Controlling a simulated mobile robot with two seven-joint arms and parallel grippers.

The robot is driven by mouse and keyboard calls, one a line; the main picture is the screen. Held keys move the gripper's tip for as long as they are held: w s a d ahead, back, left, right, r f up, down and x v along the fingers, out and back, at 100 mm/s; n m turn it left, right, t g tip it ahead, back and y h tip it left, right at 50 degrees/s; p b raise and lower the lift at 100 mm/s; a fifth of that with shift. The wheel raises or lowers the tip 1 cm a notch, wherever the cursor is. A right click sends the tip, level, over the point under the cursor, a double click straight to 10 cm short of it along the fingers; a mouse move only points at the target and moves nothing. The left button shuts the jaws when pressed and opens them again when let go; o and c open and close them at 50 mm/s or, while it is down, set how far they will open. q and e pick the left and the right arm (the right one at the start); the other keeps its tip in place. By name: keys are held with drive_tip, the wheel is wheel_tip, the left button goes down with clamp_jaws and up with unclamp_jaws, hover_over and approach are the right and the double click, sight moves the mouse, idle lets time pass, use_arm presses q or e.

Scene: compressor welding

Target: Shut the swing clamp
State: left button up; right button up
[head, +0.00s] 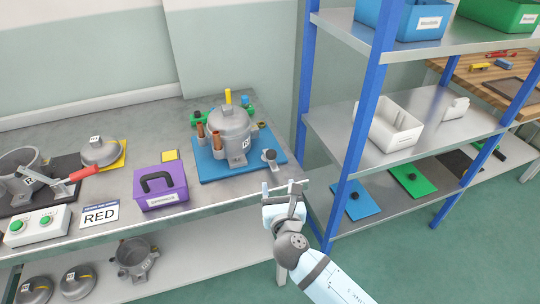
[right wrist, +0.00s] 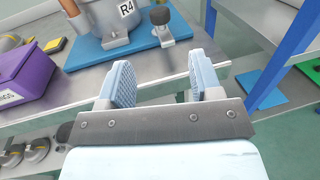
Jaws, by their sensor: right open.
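A grey compressor (head: 229,130) labelled R4 stands upright on a blue base plate (head: 213,173); its lower part also shows in the right wrist view (right wrist: 108,22). A small grey clamp with a dark round knob (head: 269,155) stands at the plate's right front corner, beside the compressor. The knob and bracket also show in the right wrist view (right wrist: 161,16). I cannot tell whether it touches the compressor. My right gripper (head: 279,186) is open and empty at the bench's front edge, in front of the knobbed clamp and apart from it. My left gripper is out of view.
A purple box (head: 160,189) with a black handle stands left of the blue plate. A red-handled clamp (head: 84,173) lies by a grey pot at far left. A blue shelf post (head: 362,110) rises close right of my right arm. Bare bench lies before the plate.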

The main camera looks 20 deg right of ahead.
sight(272, 158)
drive_tip(key=w, duration=0.4)
drive_tip(key=w+d, duration=0.1)
drive_tip(key=w, duration=0.3)
drive_tip(key=w+d, duration=0.1)
drive_tip(key=w, duration=0.3)
clamp_jaws()
